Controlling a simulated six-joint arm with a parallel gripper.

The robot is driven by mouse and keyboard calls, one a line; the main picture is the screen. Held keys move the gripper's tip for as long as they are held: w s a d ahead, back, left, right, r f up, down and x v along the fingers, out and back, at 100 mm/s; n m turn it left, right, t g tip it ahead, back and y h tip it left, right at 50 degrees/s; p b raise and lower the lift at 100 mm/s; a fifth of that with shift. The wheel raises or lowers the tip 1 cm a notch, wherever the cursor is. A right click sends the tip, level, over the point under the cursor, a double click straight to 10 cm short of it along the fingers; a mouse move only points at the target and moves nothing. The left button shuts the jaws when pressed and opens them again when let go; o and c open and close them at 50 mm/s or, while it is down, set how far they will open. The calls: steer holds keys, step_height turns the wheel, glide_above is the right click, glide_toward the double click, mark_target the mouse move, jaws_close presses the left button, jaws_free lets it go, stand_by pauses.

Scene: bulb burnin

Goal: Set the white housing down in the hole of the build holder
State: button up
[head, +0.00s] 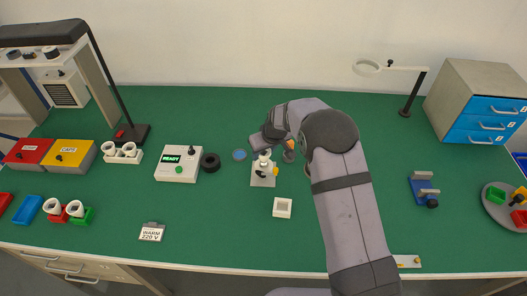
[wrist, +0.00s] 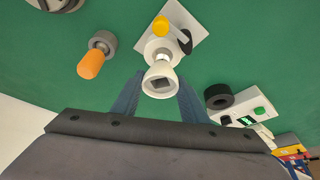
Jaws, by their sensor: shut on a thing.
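My gripper (head: 262,145) is shut on the white housing (wrist: 160,83), which sits between the two blue-grey fingers in the wrist view. In the head view the housing (head: 264,160) is partly covered by my gripper. Directly below it is a white-plated fixture (head: 262,181) with a yellow knob and a black lever, apparently the build holder; its plate (wrist: 184,14) also shows in the wrist view. The housing covers the fixture's hole, so I cannot tell whether it is seated or just above.
An orange-handled tool (wrist: 91,64) stands in a grey cup beside the fixture. A white square block (head: 282,213) with a recess lies in front. A black ring (head: 210,162) and a tester reading READY (head: 178,168) are to the left. The mat's front middle is mostly clear.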

steer(key=shift+f+b, duration=1.1)
steer(key=shift+f, duration=0.25)
stand_by(1.1)
steer(key=o, duration=1.2)
steer(key=shift+r, duration=0.1)
steer(key=shift+b+v, duration=1.15)
steer(key=shift+v, duration=2.45)
steer(key=shift+s+d, duration=0.1)
steer(key=shift+d, duration=0.05)
steer(key=s+d+m+g, duration=0.1)
steer(key=s+d, duration=0.4)
steer(key=s, duration=0.5)
steer(key=s+d+m+g+h, duration=0.1)
steer(key=s+d+m, duration=0.2)
steer(key=s+d, duration=0.3)
steer(key=s+d+m+g+h, duration=0.1)
steer(key=s+d, duration=0.5)
steer(key=s, duration=1)
steer(key=shift+r+m+g, duration=0.35)
steer(key=shift+m+g, duration=0.05)
steer(key=shift+m, duration=0.2)
